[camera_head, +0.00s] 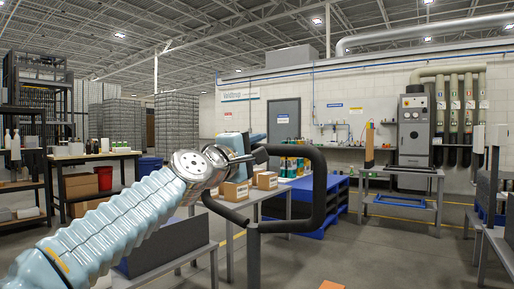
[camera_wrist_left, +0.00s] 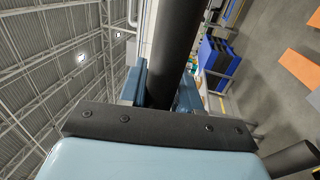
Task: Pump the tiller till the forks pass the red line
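The tiller (camera_head: 319,190) is a thick black tube bent into a loop on a grey upright post (camera_head: 253,258), right of centre in the head view. My left gripper (camera_head: 250,156) is at the upper left end of the loop. In the left wrist view, the tiller's black tube (camera_wrist_left: 173,45) runs between the two blue fingers (camera_wrist_left: 162,92), which sit close against its sides. The gripper looks shut on it. My right gripper is out of view. I cannot make out the forks or the red line in either view.
Behind the tiller stand a grey table with cardboard boxes (camera_head: 236,191) and a blue pallet (camera_head: 331,208). A grey workbench (camera_head: 399,171) stands farther right. An orange patch (camera_head: 331,285) shows on the floor at the bottom edge. Open grey floor lies to the tiller's right.

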